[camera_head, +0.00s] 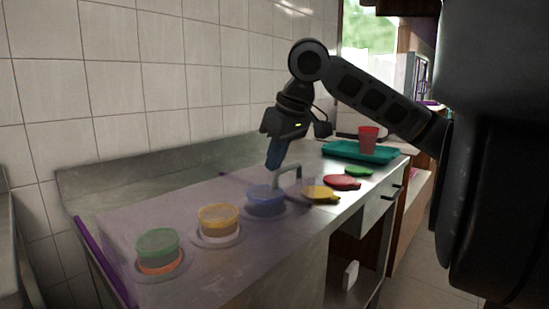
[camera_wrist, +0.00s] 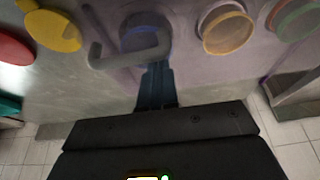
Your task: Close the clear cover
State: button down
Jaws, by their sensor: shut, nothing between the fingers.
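The clear cover (camera_head: 115,222) is a see-through, faintly purple sheet spread over the left part of the counter. Green, yellow and blue topping bowls (camera_head: 218,218) show through it. I cannot tell whether it lies fully flat. Its grey bar handle (camera_head: 286,176) stands at its right end, near the blue bowl (camera_head: 266,203). My gripper (camera_head: 273,164) points down just left of the handle, with its blue fingers shut and empty. In the wrist view the fingertips (camera_wrist: 156,72) are close beside the handle (camera_wrist: 125,58); whether they touch is unclear.
Yellow (camera_head: 321,194), red (camera_head: 341,182) and green (camera_head: 359,171) lids or scoops lie on the open counter to the right. A teal tray (camera_head: 338,149) with a red cup (camera_head: 368,139) stands at the far right. A tiled wall (camera_head: 110,110) rises behind the counter.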

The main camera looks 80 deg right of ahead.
jog(key=w+d+r, duration=0.1)
jog(key=w+r+p, duration=0.1)
jog(key=shift+w+d, duration=0.35)
jog(key=shift+w, duration=0.05)
jog(key=p+v, duration=0.1)
jog(key=v, duration=0.7)
jog(key=shift+r+p, duration=0.35)
jog(key=shift+r, duration=0.05)
